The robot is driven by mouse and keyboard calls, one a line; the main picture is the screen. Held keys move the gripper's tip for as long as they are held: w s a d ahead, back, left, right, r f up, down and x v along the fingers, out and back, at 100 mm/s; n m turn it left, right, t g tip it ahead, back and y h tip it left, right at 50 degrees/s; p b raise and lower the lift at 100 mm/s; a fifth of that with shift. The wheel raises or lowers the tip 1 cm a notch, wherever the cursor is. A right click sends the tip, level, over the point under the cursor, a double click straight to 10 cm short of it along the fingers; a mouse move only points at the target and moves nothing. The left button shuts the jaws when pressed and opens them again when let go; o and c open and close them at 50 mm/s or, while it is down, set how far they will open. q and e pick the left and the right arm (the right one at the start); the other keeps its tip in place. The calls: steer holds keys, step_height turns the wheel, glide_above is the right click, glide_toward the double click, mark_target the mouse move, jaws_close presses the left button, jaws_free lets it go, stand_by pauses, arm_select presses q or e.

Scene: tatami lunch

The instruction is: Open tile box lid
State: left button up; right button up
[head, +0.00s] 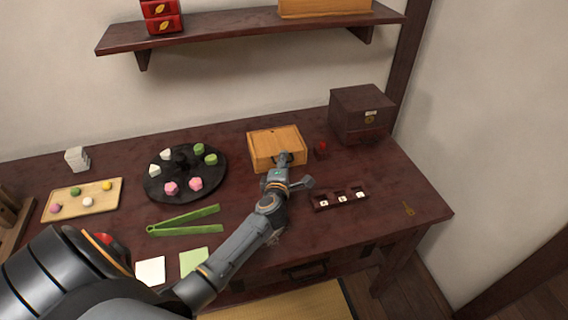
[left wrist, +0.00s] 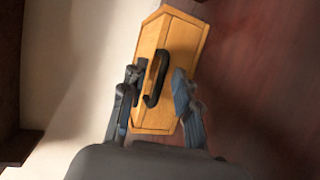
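The tile box (head: 263,147) is a light wooden box at the back middle of the dark table, and its lid looks shut. In the left wrist view the box (left wrist: 178,45) fills the middle, with a black curved handle (left wrist: 155,85) on the face towards me. My left gripper (head: 296,171) is at the front of the box. In the wrist view its fingers (left wrist: 157,80) are apart, one on each side of the handle. I cannot tell whether either finger touches it. My right gripper is out of view.
A dark tile rack (head: 340,200) lies close to the right of my gripper. A round black tray (head: 156,185) and green tongs (head: 183,230) lie left.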

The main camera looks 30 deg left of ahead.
arm_select(q)
steer(key=shift+w, duration=0.15)
steer(key=shift+c, duration=0.2)
jaws_close()
